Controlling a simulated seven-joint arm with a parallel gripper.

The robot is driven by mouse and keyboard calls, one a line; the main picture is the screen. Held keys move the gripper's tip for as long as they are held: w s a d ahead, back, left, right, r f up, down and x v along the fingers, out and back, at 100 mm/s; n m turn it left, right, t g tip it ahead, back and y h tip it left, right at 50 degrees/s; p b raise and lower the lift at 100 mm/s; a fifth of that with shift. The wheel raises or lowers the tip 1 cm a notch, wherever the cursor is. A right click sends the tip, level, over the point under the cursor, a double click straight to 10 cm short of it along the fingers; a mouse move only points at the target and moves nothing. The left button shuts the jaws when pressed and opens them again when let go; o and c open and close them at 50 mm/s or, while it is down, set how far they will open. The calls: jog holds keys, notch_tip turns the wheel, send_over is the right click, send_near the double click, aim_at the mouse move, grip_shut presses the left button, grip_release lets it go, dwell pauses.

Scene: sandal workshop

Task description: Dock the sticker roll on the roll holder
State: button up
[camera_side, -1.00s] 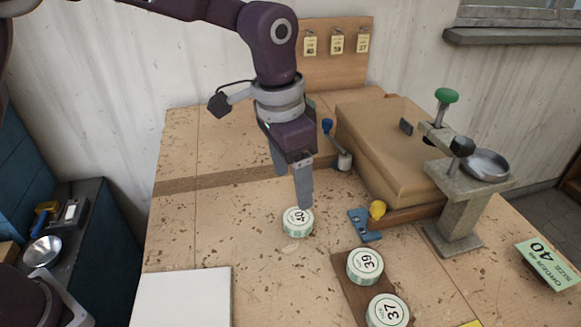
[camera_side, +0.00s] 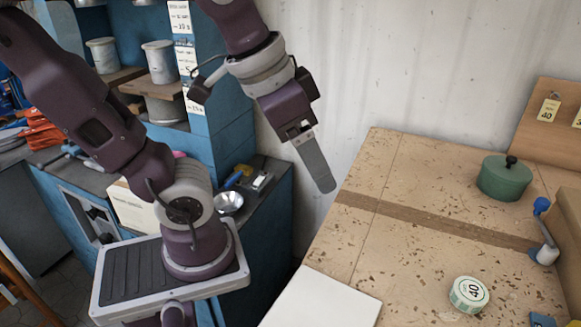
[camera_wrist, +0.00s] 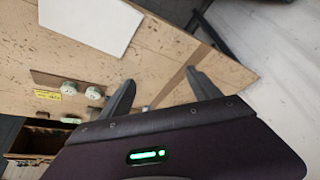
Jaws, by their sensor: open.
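A green lidded pot (camera_side: 503,180) and a blue-knobbed tool (camera_side: 545,252) stand right on the bench. A white sheet (camera_side: 322,302) lies at the near left. A blue cabinet with a metal bowl (camera_side: 229,203) stands left. A yellow tag (camera_wrist: 47,94) lies near the board.

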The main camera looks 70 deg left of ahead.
jog(key=shift+o, duration=0.5)
jog(key=shift+n+t, duration=0.3)
jog(key=shift+n, duration=0.1)
jog(key=s+f, duration=0.1)
jog(key=s+a+f, duration=0.1)
jog(key=s, duration=0.1)
jog(key=shift+s, duration=0.2)
